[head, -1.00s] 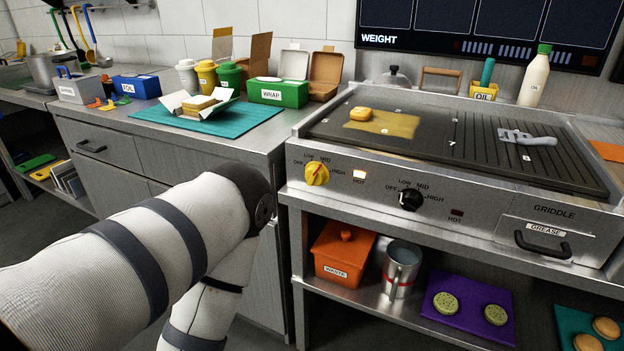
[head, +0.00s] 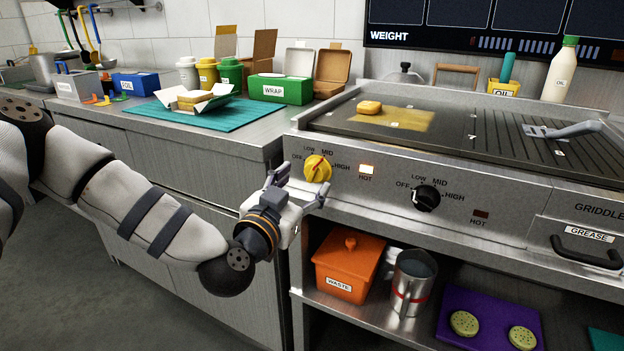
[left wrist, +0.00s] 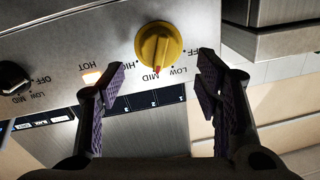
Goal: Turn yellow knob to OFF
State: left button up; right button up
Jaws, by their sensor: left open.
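The yellow knob (head: 317,168) is on the griddle's front panel, at the left. It also shows in the left wrist view (left wrist: 158,46), upside down, with its red pointer at MID. OFF is printed to the knob's left in the head view. My left gripper (head: 300,184) is open just in front of and slightly below the knob. In the left wrist view my left gripper's fingers (left wrist: 161,84) are spread to either side of the knob, and nothing is between the pads. They appear apart from the knob. My right gripper is not in view.
A black knob (head: 427,198) and a lit HOT lamp (head: 366,169) are on the same panel. A patty-like yellow piece (head: 369,107) lies on the griddle plate. An orange waste bin (head: 348,266) and a metal cup (head: 411,283) stand on the shelf below.

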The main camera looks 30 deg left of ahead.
aim_at(312, 174)
pick_arm(q)
jog(key=w, duration=0.4)
jog(key=shift+w+a, duration=0.2)
jog(key=shift+w, duration=0.05)
jog(key=c, duration=1.2)
jog(key=shift+o, duration=0.2)
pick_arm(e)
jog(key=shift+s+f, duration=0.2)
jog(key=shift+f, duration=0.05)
